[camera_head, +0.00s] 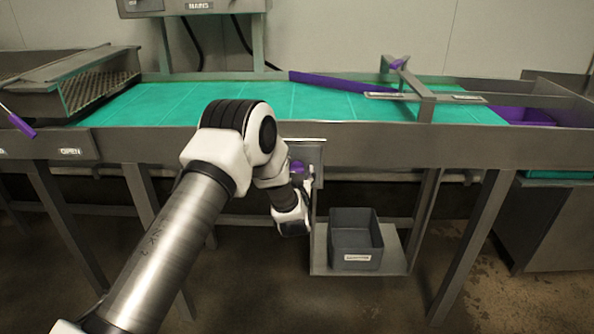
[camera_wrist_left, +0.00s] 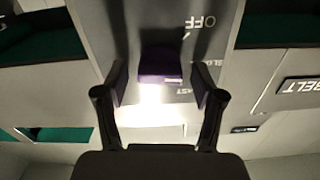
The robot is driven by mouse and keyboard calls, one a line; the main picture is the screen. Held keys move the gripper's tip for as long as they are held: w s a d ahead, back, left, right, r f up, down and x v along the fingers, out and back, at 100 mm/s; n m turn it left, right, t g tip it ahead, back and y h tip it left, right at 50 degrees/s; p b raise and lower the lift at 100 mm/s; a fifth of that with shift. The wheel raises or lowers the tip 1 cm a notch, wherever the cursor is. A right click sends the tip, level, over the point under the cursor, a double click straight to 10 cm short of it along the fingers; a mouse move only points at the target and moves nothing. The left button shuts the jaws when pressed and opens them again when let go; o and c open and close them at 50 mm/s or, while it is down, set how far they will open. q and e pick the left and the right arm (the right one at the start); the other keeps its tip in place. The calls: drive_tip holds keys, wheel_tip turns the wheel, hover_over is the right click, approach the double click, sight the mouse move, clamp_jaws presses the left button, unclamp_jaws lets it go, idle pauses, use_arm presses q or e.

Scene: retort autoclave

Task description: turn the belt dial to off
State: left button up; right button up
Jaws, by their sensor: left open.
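The purple belt dial (camera_head: 297,167) sits on a grey panel (camera_head: 318,153) on the front of the conveyor. In the left wrist view the dial (camera_wrist_left: 160,60) stands between the two fingers of my left gripper (camera_wrist_left: 160,78), with gaps on both sides. The gripper is open. In the head view my left gripper (camera_head: 306,188) is at the panel, just below the dial. An upside-down OFF label (camera_wrist_left: 199,21) shows beside the dial, and partly hidden speed lettering lies nearer the fingers. I cannot tell which mark the dial points to. My right gripper is not in view.
A green conveyor belt (camera_head: 230,95) runs above the panel, with a purple bar (camera_head: 335,82) lying across it. A dark grey bin (camera_head: 354,242) stands on a low shelf (camera_head: 393,258) right of my left gripper. Table legs stand on both sides.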

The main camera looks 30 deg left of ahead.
use_arm(q)
drive_tip(key=shift+w, duration=0.3)
drive_tip(key=shift+a, duration=0.15)
drive_tip(key=shift+c, duration=1.3)
drive_tip(key=c, duration=0.9)
drive_tip(key=n+b, duration=0.4)
drive_tip(key=shift+s+f+n, duration=0.1)
drive_tip(key=shift+f+n, duration=0.1)
drive_tip(key=shift+n, duration=0.1)
drive_tip(key=n+b, duration=0.4)
drive_tip(key=shift+a+n, duration=0.1)
drive_tip(key=shift+n, duration=0.2)
drive_tip(key=shift+r+n+b, duration=0.15)
drive_tip(key=shift+n+b, duration=0.3)
drive_tip(key=shift+n, duration=0.05)
